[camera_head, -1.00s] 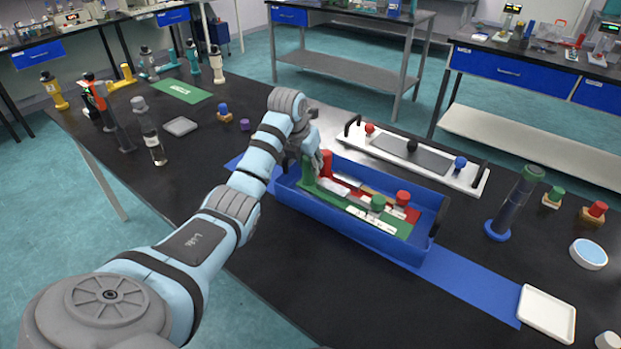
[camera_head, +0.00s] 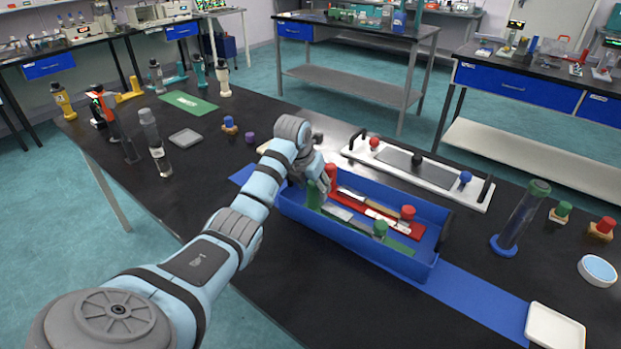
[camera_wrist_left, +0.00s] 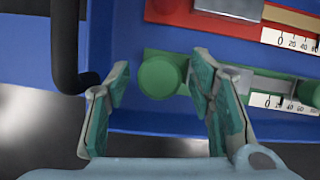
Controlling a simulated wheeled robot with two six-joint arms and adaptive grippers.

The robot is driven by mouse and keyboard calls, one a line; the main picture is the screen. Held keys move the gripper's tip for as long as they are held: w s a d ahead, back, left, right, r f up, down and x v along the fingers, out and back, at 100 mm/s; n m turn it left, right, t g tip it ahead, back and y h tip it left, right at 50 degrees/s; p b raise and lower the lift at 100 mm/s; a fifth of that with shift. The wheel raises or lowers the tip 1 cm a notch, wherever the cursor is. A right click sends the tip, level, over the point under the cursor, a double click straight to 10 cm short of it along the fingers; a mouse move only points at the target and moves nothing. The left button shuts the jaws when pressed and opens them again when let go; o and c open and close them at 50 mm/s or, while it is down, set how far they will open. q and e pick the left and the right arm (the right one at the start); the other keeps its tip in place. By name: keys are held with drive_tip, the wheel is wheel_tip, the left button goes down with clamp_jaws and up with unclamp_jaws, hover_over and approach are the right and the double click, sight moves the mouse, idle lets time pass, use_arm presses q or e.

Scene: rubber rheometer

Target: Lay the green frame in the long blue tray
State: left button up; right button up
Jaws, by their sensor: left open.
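The green frame (camera_head: 400,245) with green knobs lies in the front part of the long blue tray (camera_head: 445,240), beside a red frame (camera_head: 350,196). It also shows in the left wrist view (camera_wrist_left: 150,58), with a metal strip and a white scale on it. My left gripper (camera_head: 321,184) is at the tray's left end. In the left wrist view its fingers (camera_wrist_left: 160,85) are spread, one on each side of the green end knob (camera_wrist_left: 159,78). Gaps show between knob and left finger; the right finger is close to it. My right gripper is out of view.
A white fixture (camera_head: 455,190) with a grey plate stands behind the tray. A dark cylinder on a blue base (camera_head: 505,246) and a white dish (camera_head: 555,328) are to the right.

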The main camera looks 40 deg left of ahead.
use_arm(q)
drive_tip(key=p+v, duration=0.1)
drive_tip(key=v, duration=1)
drive_tip(key=shift+r+p, duration=0.2)
drive_tip(key=shift+p, duration=0.1)
